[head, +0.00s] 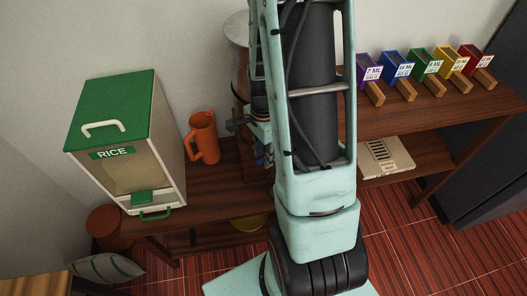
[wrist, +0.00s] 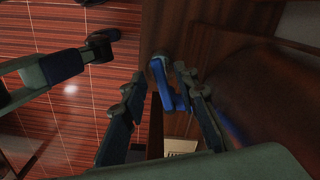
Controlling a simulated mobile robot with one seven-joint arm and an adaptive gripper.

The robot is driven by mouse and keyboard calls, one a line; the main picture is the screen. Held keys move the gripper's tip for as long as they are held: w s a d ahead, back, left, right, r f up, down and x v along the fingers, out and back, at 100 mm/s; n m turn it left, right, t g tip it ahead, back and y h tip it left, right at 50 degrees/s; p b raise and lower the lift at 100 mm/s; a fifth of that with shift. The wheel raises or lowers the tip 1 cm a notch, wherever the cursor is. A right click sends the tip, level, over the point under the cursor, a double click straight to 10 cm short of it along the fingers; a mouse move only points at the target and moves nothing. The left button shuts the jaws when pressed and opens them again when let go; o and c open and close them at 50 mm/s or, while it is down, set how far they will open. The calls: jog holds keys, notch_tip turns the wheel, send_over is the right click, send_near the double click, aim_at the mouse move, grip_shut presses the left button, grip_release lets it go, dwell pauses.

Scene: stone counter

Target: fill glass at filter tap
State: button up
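The filter (head: 237,28) shows as a metal-lidded, coppery vessel behind my arm in the head view, mostly hidden. In the wrist view a large brown rounded body (wrist: 262,95), apparently the filter, fills the right side. A blue lever-like piece, apparently the tap handle (wrist: 167,88), shows around the tips of my gripper (wrist: 160,85). The fingers are apart, with the blue piece between them and close to the right finger; I cannot tell whether they touch. In the head view my gripper (head: 258,135) is beside the filter, partly hidden by my arm. I see no glass.
An orange jug (head: 203,138) and a green-lidded rice bin (head: 125,130) stand left on the wooden shelf (head: 225,187). Several coloured measuring dispensers (head: 420,66) line the right shelf. A cream slatted box (head: 385,157) lies below. A patterned cushion (head: 105,268) is at lower left.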

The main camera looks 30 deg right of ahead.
notch_tip(320, 180, up, 12)
dwell(0.6)
dwell(5.3)
